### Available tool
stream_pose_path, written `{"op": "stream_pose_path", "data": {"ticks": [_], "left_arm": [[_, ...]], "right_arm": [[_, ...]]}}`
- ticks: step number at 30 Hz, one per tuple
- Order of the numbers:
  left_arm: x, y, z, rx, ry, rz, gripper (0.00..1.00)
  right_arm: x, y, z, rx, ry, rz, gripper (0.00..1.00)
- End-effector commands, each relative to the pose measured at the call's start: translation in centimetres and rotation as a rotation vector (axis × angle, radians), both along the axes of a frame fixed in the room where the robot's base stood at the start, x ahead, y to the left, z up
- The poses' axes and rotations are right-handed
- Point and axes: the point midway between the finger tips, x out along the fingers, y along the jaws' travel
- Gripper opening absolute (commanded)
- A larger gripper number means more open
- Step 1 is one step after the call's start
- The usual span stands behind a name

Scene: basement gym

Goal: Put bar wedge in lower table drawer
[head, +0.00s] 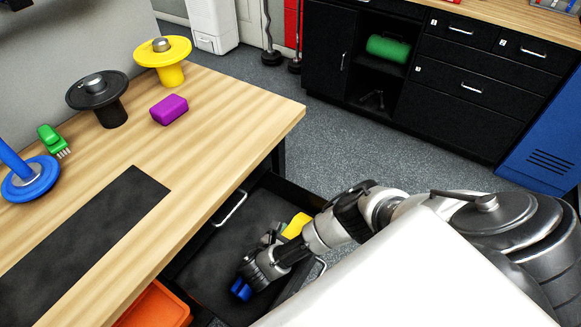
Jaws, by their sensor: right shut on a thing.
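My right gripper (245,280) reaches down over the open lower drawer (205,265) of the wooden table. It is shut on a small blue piece (240,290), which I take to be the bar wedge; only part of it shows below the fingers. The piece is over or inside the drawer; I cannot tell whether it touches the floor. A yellow object (297,225) shows behind my right wrist, partly hidden, at the drawer's far side. My left gripper is not in view.
The wooden tabletop (235,110) holds a purple block (169,110), a green brush (52,141), and yellow (172,75), black (113,115) and blue (30,180) stands. Black cabinets (400,115) stand behind open floor.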

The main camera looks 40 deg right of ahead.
Motion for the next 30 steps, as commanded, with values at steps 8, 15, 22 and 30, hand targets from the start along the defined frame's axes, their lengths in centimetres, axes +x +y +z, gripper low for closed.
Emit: {"op": "stream_pose_path", "data": {"ticks": [8, 15, 22, 30], "left_arm": [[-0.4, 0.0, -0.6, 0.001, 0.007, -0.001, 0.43], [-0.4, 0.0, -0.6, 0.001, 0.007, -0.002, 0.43], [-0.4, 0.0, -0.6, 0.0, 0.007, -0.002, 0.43], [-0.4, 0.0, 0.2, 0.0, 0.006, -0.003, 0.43]], "right_arm": [[0.0, 0.1, -1.0, 0.001, 0.001, 0.001, 0.26], [0.0, 0.0, -1.1, 0.001, 0.001, 0.0, 0.64], [0.0, 0.0, -1.1, 0.001, 0.001, 0.0, 0.79], [0.1, 0.0, 0.3, 0.0, -0.002, 0.001, 0.79]]}}
